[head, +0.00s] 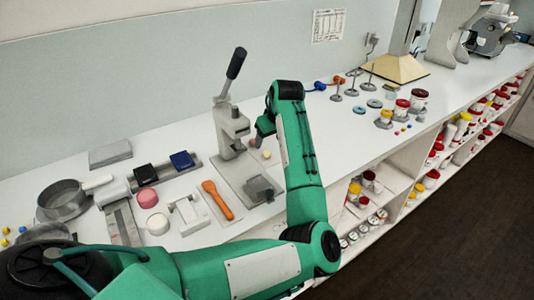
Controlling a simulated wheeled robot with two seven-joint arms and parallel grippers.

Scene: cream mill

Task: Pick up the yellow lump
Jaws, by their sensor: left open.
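A small pale yellow lump (267,154) lies on the white bench, just right of the lever press (232,130). A pinkish-red lump (253,143) is close by, up and to the left of it. My left gripper (258,138) is at the end of the green arm, which bends across the middle of the head view. It is open, small in the picture and partly hidden by its own wrist. It is above and slightly left of the yellow lump, close to the press and the red lump. I cannot tell whether it touches either. My right gripper is not in view.
The grey press base (247,181) lies left of the forearm. Jars (418,98) and metal stands are on the right. Bench between forearm and jars is fairly clear.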

